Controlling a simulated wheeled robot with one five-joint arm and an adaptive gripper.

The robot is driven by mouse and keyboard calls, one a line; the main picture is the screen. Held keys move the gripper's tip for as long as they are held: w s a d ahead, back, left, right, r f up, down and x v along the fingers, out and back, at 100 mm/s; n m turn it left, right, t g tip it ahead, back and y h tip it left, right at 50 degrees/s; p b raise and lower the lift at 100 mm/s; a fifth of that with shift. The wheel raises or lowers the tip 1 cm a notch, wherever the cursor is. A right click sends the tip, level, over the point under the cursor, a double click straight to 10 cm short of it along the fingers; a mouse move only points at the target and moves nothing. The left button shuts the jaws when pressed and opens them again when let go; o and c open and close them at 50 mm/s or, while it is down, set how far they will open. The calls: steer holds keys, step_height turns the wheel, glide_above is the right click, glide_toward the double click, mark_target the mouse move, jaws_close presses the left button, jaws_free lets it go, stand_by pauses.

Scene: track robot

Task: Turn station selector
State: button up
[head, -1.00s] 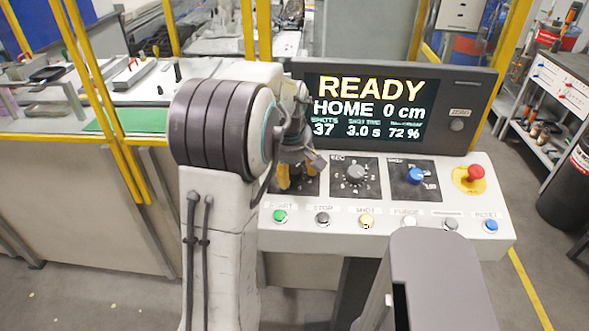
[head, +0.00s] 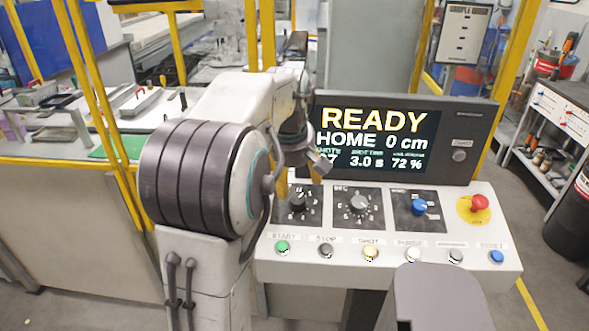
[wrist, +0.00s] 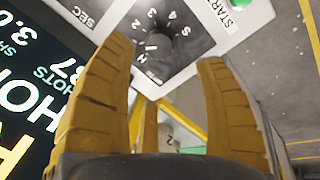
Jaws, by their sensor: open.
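The left dial, a dark knob (head: 297,203) on a black plate with a ring of numbers, looks like the station selector. It sits on the sloped white console (head: 265,262), above the green START button (head: 282,247). In the wrist view the knob (wrist: 160,43) shows between the fingers, toward the top, with numbers around it. In the head view my arm partly hides the gripper; a yellow finger shows just above the dial's plate. The fingers appear apart from the knob.
A grey SEC dial (head: 360,205), a blue knob (head: 419,207) and a red emergency button (head: 479,203) sit to the right. A row of buttons runs along the front. The display (head: 375,137) stands behind, reading READY, HOME 0 cm. Yellow posts (head: 266,40) rise behind my arm.

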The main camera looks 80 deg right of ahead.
steer(key=shift+v, duration=1.45)
